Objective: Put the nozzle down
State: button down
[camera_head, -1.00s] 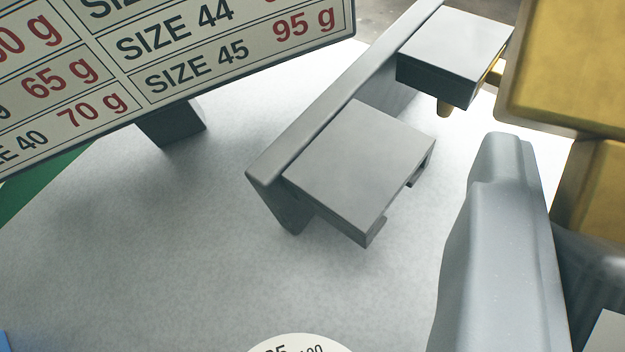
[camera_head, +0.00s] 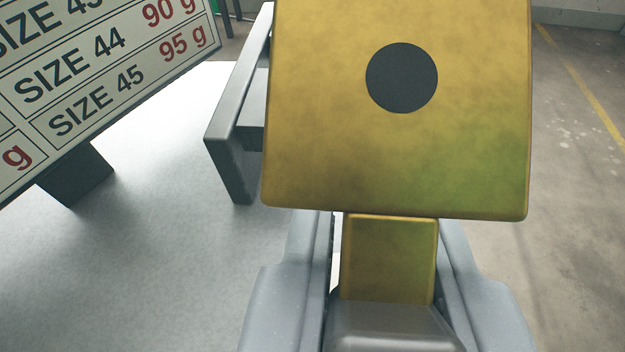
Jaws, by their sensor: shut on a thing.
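The nozzle (camera_head: 400,160) is a large yellow, stained block with a round dark spot on its near face and a narrower yellow neck below. My gripper (camera_head: 388,262) has its two grey fingers on either side of that neck and is shut on it. The block stands above the fingers. A grey bracket (camera_head: 238,125) on the pale table is behind the nozzle and to its left. The nozzle hides most of this bracket, including its holder plates. I cannot tell the gap between nozzle and bracket.
A sign with sizes and gram weights (camera_head: 95,75) stands at the upper left on a dark foot (camera_head: 78,176). The pale tabletop (camera_head: 170,270) is bare at the lower left. Concrete floor (camera_head: 575,170) with a yellow line lies at the right.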

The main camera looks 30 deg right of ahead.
jog(key=w+d, duration=0.1)
jog(key=w, duration=0.3)
jog(key=w+d+f, duration=0.1)
jog(key=w+d, duration=0.1)
jog(key=w, duration=0.3)
jog(key=w+d, duration=0.2)
jog(key=w, duration=0.3)
jog(key=shift+w+f+b, duration=0.25)
jog(key=shift+f+b, duration=0.05)
jog(key=shift+b, duration=0.1)
jog(key=shift+f+b, duration=0.35)
jog(key=shift+f, duration=1.45)
jog(key=shift+f, duration=0.25)
